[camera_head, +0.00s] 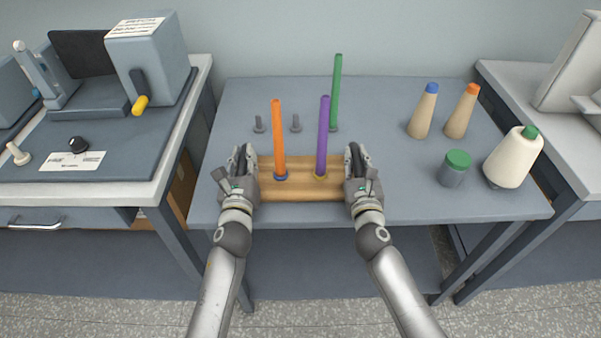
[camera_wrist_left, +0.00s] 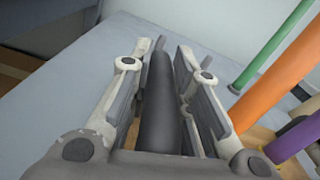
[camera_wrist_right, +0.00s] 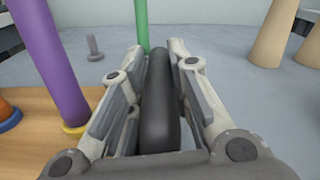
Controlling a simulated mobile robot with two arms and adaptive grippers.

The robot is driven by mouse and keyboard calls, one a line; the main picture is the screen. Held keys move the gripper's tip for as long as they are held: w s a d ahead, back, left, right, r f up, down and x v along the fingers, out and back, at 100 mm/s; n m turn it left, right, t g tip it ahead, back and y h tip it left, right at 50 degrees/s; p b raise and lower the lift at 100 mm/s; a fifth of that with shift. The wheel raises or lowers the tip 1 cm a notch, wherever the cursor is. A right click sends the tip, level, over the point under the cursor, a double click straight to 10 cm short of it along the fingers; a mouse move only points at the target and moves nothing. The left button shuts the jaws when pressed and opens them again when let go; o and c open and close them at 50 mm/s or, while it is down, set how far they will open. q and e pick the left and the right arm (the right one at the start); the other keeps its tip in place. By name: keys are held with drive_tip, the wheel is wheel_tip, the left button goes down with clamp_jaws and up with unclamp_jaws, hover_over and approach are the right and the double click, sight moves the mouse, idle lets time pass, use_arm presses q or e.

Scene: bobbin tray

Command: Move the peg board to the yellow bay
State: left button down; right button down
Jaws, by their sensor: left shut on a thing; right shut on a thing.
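The wooden peg board (camera_head: 300,192) lies on or just above the front of the grey table; I cannot tell which. An orange peg (camera_head: 279,140) with a blue ring and a purple peg (camera_head: 323,135) with a yellow ring stand upright on it. My left gripper (camera_head: 241,163) is shut on a dark handle (camera_wrist_left: 162,105) at the board's left end. My right gripper (camera_head: 356,163) is shut on a dark handle (camera_wrist_right: 160,105) at its right end. I see no yellow bay in these views.
Behind the board stand a green rod (camera_head: 336,90) and two short grey pins (camera_head: 259,125). At the right are two tan cones (camera_head: 423,115), a green-lidded jar (camera_head: 454,170) and a cream spool (camera_head: 513,160). A left bench (camera_head: 100,190) holds a machine. The table's left strip is clear.

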use_arm(q)
drive_tip(key=shift+r, duration=0.3)
use_arm(e)
drive_tip(key=shift+r, duration=0.2)
